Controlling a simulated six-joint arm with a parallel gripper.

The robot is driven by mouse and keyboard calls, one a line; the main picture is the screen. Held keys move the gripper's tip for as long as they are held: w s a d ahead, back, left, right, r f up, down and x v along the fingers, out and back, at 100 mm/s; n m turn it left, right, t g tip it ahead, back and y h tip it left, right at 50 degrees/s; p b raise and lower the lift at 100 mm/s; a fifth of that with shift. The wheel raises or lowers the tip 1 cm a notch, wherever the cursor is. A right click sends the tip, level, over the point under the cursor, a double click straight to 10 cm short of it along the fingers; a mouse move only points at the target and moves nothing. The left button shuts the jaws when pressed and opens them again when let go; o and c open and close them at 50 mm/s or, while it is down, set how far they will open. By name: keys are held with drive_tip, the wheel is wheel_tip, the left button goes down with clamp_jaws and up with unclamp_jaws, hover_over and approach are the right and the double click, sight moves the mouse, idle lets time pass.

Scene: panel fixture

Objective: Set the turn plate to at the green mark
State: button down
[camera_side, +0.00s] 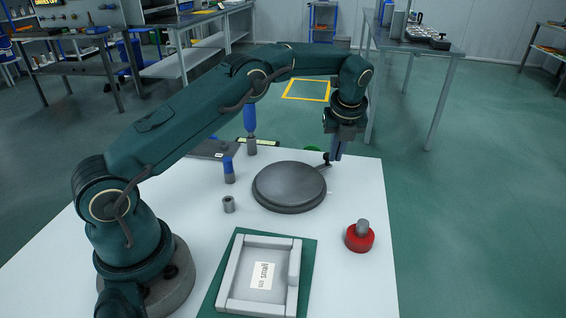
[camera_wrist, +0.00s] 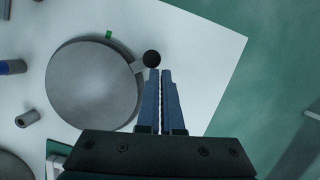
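The turn plate (camera_side: 289,186) is a grey round disc lying flat on the white table. It also shows in the wrist view (camera_wrist: 95,85). A short arm at its rim carries a black ball knob (camera_wrist: 152,58), on the right side of the plate in the wrist view. The small green mark (camera_wrist: 109,35) lies just beyond the plate's top edge there, to the left of the knob. My gripper (camera_wrist: 161,72) points down with its blue-grey fingers close together and nothing seen between them. The fingertips are at the knob's near side; I cannot tell if they touch it.
A red base with a grey peg (camera_side: 360,238) stands at the right. A grey tray on a green mat (camera_side: 222,290) lies in front. A small grey cylinder (camera_side: 229,205) and blue-handled tools (camera_side: 229,168) stand left of the plate. The table's right edge is near the gripper.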

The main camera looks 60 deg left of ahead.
drive_tip(key=a, duration=0.6)
drive_tip(key=shift+s+a, duration=0.2)
drive_tip(key=shift+a, duration=0.4)
drive_tip(key=shift+s+a+n, duration=0.25)
drive_tip(key=shift+a+n, duration=0.3)
drive_tip(key=shift+n, duration=0.15)
